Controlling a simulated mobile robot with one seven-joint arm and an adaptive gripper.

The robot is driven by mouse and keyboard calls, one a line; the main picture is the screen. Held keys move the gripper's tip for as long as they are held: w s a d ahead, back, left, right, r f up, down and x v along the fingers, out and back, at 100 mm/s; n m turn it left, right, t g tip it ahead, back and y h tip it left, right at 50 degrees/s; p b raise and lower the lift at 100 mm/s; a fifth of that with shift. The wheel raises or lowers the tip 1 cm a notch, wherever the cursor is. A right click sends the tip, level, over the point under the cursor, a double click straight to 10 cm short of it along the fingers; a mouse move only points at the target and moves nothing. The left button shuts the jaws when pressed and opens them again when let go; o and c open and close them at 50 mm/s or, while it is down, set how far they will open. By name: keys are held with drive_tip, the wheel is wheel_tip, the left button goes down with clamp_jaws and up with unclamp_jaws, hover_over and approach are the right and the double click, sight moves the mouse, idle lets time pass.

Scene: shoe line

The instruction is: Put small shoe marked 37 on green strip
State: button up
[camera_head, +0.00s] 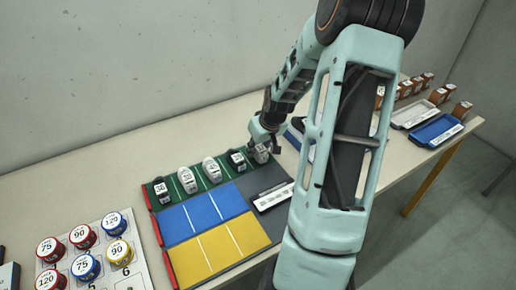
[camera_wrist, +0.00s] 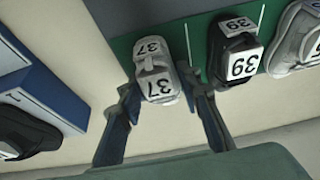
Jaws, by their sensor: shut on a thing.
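The small grey-white shoe marked 37 (camera_wrist: 156,74) is between the two fingers of my gripper (camera_wrist: 164,104) in the wrist view. My gripper is shut on it. In the head view the shoe (camera_head: 261,154) shows just below my gripper (camera_head: 264,146), at the right end of the green strip (camera_head: 200,187). In the wrist view the shoe overlaps the end of the green strip (camera_wrist: 180,38); I cannot tell whether it touches it. A black shoe marked 39 (camera_wrist: 234,50) stands beside it, a small gap apart.
Several more shoes stand along the green strip, among them a white one (camera_head: 187,180). Blue (camera_head: 205,213) and yellow (camera_head: 222,247) strips lie in front. A blue-and-white rack (camera_wrist: 45,85) with a black shoe (camera_wrist: 28,134) is left in the wrist view. Round tins (camera_head: 85,267) stand at lower left.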

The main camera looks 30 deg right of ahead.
drive_tip(key=shift+f, duration=0.1)
drive_tip(key=o, duration=1.2)
drive_tip(key=shift+c, duration=0.2)
drive_tip(key=shift+r, duration=0.3)
drive_tip(key=p+v, duration=0.1)
drive_tip(key=v, duration=1)
drive_tip(key=shift+s+r+p, duration=0.25)
drive_tip(key=shift+r+p, duration=0.1)
drive_tip(key=shift+p, duration=0.05)
drive_tip(key=shift+w+a, duration=0.1)
